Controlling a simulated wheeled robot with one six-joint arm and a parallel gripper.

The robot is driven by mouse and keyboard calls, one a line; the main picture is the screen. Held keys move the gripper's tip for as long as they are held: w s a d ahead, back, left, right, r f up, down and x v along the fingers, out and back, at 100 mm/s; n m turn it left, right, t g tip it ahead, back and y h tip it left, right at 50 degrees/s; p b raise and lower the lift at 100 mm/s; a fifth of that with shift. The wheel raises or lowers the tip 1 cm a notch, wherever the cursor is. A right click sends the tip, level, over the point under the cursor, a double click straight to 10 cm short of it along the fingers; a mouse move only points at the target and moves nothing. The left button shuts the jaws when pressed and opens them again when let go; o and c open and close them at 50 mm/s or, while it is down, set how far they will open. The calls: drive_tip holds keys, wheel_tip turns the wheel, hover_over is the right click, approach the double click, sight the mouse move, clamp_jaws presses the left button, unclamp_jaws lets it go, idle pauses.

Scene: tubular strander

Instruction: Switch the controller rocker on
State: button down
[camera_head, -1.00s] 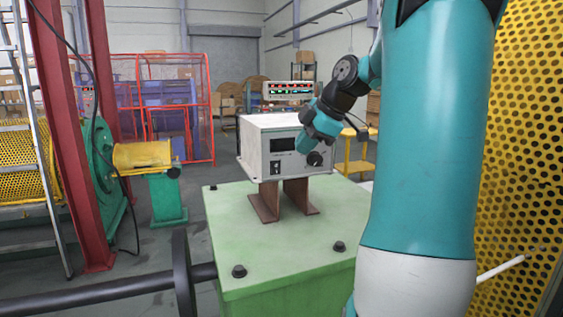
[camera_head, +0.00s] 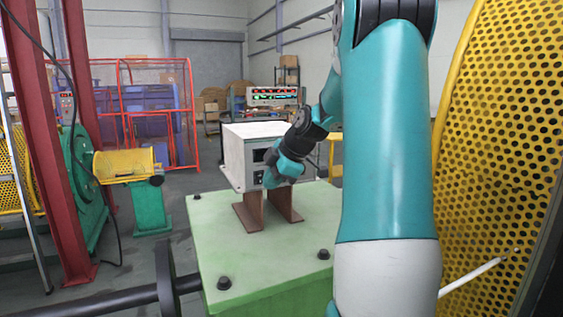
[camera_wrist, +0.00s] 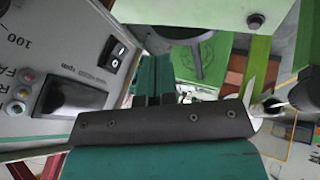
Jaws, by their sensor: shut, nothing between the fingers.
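The controller (camera_head: 236,158) is a pale box on two brown brackets on the green pedestal. The rocker (camera_head: 257,178) shows as a small dark patch left of the gripper. In the wrist view the rocker (camera_wrist: 117,52) is a black switch with white marks on the tilted grey panel (camera_wrist: 40,55). My teal fingers (camera_wrist: 153,76) are beside the panel there, right of the rocker. Contact with the rocker is not visible.
The green pedestal top (camera_head: 215,235) has bolts at its corners. A yellow perforated guard (camera_head: 500,150) stands close on the right. A dark shaft with a disc (camera_head: 166,285) lies at lower left. A lit display panel (camera_head: 275,96) is behind the controller.

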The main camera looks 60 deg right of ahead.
sight(257, 182)
drive_tip(key=w, duration=0.1)
drive_tip(key=w+d+p, duration=0.1)
drive_tip(key=w+d+f+p, duration=0.1)
drive_tip(key=shift+w, duration=0.35)
drive_tip(key=shift+f, duration=0.1)
drive_tip(key=shift+w+d+b, duration=0.15)
drive_tip(key=shift+b, duration=0.75)
drive_tip(key=shift+r+p, duration=0.45)
drive_tip(key=shift+r, duration=0.45)
